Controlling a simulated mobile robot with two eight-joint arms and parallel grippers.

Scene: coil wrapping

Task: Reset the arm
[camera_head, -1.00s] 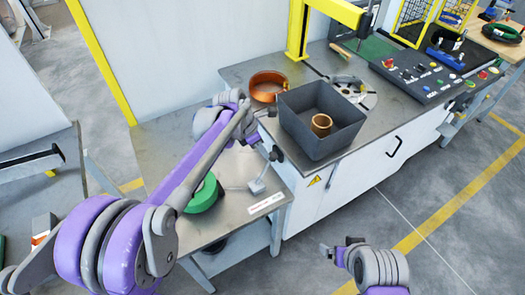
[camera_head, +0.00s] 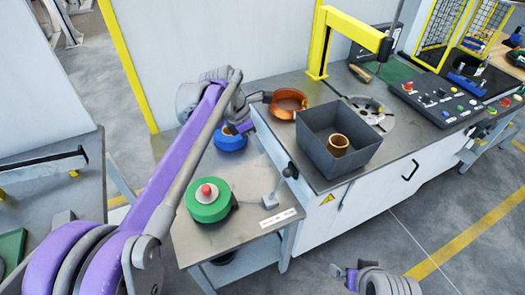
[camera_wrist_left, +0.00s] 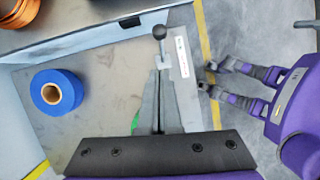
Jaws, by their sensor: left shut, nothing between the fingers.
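My left arm comes in from the left in the head view, over the side table. Its gripper (camera_head: 243,127) is partly hidden by its own wrist, close to a blue coil (camera_head: 231,138). In the left wrist view the left gripper's fingers (camera_wrist_left: 159,78) are shut with nothing between them. The blue coil (camera_wrist_left: 56,92) lies to their left, apart from them. My right gripper (camera_head: 344,272) is low in the head view, beyond the tables' front edge. In the left wrist view the right gripper (camera_wrist_left: 210,77) shows at the right, its fingers apart and empty.
A green coil (camera_head: 208,201) sits on the side table (camera_head: 245,240), near a small lever (camera_head: 272,198). The bench holds an orange coil (camera_head: 288,104), a grey bin (camera_head: 319,153) with a copper coil (camera_head: 338,145), a yellow post (camera_head: 317,45) and a control panel (camera_head: 437,98).

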